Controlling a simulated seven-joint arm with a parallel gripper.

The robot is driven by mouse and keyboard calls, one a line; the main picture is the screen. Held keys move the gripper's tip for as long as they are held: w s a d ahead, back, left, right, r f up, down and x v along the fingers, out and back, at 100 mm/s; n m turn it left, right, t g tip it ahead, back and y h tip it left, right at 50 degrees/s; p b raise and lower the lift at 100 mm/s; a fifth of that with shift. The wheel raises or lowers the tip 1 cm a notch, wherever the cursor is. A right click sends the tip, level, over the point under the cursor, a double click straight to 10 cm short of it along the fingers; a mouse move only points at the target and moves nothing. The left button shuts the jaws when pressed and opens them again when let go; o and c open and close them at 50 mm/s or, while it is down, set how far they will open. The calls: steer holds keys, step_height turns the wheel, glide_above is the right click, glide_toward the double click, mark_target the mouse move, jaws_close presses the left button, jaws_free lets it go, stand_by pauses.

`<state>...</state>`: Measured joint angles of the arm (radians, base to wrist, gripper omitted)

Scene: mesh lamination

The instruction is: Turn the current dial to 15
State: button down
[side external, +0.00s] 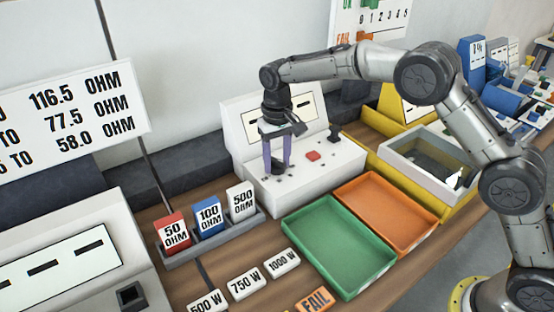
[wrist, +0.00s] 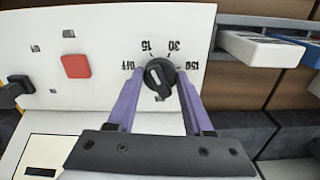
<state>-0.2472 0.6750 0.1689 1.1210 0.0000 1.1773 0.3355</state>
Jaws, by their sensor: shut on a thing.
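The current dial (wrist: 160,84) is a round black knob with a white pointer mark on a white panel. Around it are printed OFF, 15, 30 and 150. The mark leans up and slightly left, roughly toward the 15, though its exact aim is hard to tell. My gripper (wrist: 158,72) has its two purple fingers on either side of the dial, shut on it. In the side view my gripper (side external: 278,168) points down onto the white console (side external: 335,172); the dial is a small dark shape between the fingertips there.
A red button (side external: 313,156) and a black lever (side external: 334,133) stand on the console right of my gripper. A rack (side external: 212,240) with 50, 100 and 500 OHM blocks is in front on the left. Green (side external: 385,262) and orange (side external: 426,235) trays lie in front.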

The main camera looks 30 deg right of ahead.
mark_target(278, 159)
steer(key=shift+c, duration=1.5)
jaws_free()
steer(key=shift+r, duration=0.1)
step_height(278, 159, up, 14)
steer(key=shift+d, duration=0.1)
